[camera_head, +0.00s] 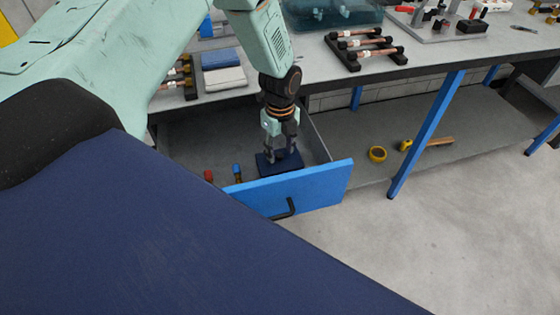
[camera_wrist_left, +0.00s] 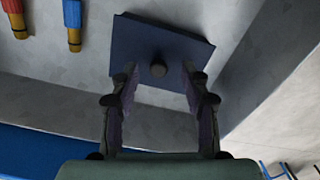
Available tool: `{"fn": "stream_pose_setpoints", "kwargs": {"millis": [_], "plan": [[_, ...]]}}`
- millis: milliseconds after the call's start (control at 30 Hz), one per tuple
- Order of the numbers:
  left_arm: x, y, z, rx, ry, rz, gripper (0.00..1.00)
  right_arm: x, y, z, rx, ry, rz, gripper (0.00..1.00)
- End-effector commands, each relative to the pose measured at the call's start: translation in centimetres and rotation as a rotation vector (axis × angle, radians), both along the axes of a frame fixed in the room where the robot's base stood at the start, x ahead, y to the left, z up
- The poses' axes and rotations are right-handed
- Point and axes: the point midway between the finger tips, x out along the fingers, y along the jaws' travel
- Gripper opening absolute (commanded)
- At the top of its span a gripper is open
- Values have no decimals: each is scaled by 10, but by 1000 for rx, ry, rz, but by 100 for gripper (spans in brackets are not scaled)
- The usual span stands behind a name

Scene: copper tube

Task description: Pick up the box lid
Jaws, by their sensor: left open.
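The box lid (camera_wrist_left: 175,42) is a dark blue square plate with a small round knob (camera_wrist_left: 158,69) on top. It lies in the open drawer, and its dark blue surface also shows in the head view (camera_head: 265,163). My left gripper (camera_head: 283,152) reaches down into the drawer over the lid. In the left wrist view its two fingers (camera_wrist_left: 158,75) are spread, one on each side of the knob, with a gap to it. The fingers hide part of the lid in the head view. My right gripper is not in view.
The open drawer has a blue front (camera_head: 310,188) with a black handle (camera_head: 286,210). A red-ended tool (camera_head: 208,176) and a blue-ended tool (camera_head: 237,170) lie at its left. The workbench edge (camera_head: 420,69) is above.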

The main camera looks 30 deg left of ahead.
Motion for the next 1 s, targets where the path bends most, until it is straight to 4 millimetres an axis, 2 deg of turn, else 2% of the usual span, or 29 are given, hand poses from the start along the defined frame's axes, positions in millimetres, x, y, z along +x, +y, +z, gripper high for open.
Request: {"fn": "stream_pose_setpoints", "kwargs": {"millis": [33,133,400,900,1000], "plan": [[-1,0,-8,0,2,0,46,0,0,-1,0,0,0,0],[0,0,-16,0,-1,1,46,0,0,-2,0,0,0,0],[0,0,-18,-1,-2,1,46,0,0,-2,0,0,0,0],[0,0,-18,0,-1,1,5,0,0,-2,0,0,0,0],[0,0,-18,0,-1,1,0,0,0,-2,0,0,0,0]]}}
